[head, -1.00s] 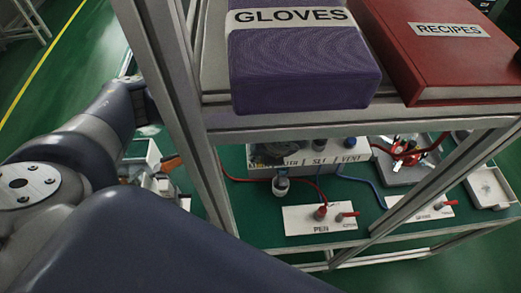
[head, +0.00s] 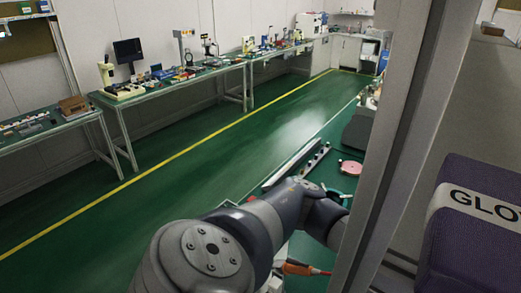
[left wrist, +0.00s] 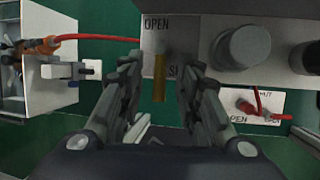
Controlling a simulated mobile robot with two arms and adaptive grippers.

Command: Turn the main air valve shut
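In the left wrist view, a plate (left wrist: 150,42) carries the word OPEN at its top and letters starting with S lower right, partly covered by a finger. A narrow yellow-brown lever (left wrist: 159,90) lies in front of the plate, its long side running up and down the picture. My left gripper (left wrist: 160,70) is open, with one finger on each side of the lever and gaps visible between them. In the head view my left arm reaches towards the shelf post; its gripper is hidden there. My right gripper is in neither view.
A grey shelf post (head: 385,150) and a purple GLOVES box (head: 470,225) stand at the right of the head view. In the left wrist view, a round grey knob (left wrist: 243,47) and a small plate with a red lever (left wrist: 252,104) are to the right; a red hose (left wrist: 95,37) runs left.

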